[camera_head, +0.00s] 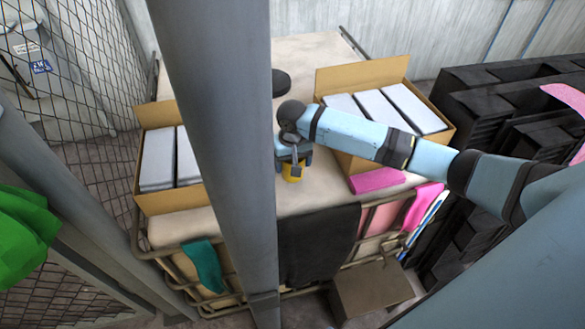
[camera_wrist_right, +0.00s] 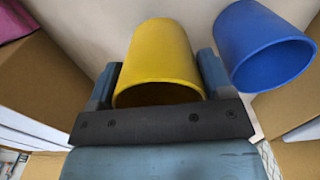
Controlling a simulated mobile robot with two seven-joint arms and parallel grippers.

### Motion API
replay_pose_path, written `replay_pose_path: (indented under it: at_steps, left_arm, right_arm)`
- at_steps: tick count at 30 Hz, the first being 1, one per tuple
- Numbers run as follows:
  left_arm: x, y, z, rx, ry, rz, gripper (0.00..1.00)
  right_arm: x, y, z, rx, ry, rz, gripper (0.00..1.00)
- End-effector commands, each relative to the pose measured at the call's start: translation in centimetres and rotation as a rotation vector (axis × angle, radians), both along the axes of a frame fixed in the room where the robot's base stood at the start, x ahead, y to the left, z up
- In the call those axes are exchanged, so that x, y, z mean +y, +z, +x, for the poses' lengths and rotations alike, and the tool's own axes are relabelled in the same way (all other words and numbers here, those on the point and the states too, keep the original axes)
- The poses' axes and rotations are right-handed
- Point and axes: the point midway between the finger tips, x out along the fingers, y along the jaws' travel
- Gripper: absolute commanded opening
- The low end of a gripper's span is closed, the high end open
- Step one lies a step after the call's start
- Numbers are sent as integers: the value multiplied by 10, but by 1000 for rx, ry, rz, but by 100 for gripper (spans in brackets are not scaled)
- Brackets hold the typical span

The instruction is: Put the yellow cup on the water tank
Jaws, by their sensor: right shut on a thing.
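The yellow cup (camera_head: 293,173) is between the fingers of my right gripper (camera_head: 294,160), which is shut on it. In the right wrist view the yellow cup (camera_wrist_right: 160,55) lies between the two blue fingers. The water tank (camera_head: 315,195) appears to be the large pale, metal-caged block, and the cup is over or on its top, in the middle between two cardboard boxes. I cannot tell if the cup touches the surface. A blue cup (camera_wrist_right: 262,45) stands beside the yellow one in the wrist view. My left gripper is not in view.
Open boxes of white packs stand at left (camera_head: 148,203) and right (camera_head: 362,76) on the tank top. A dark round lid (camera_head: 281,83) lies behind. A grey post (camera_head: 215,150) crosses the head view in front. A pink cloth (camera_head: 376,180) lies near the right edge.

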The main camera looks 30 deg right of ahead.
Motion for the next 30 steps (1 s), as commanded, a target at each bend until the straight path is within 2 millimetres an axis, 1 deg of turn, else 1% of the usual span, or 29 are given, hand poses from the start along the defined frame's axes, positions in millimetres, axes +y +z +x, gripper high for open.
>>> replay_pose_path:
  at_steps: [3, 6, 17, 18, 20, 21, 30]
  left_arm:
    - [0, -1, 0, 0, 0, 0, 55]
    - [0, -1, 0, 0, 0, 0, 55]
    - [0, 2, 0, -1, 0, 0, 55]
    - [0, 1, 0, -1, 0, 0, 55]
    - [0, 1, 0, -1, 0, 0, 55]
    - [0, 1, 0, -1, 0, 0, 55]
    - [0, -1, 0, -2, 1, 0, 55]
  right_arm:
    - [0, -19, 0, 2, -1, 0, 45]
    - [0, -30, 0, 2, -1, 1, 45]
    - [1, -32, 0, 1, 0, 1, 45]
    - [1, -33, 0, 1, 0, 1, 81]
    - [0, -33, 0, 1, 0, 1, 94]
    - [0, -33, 0, 1, 0, 1, 99]
    - [0, -31, 0, 0, 0, 0, 99]
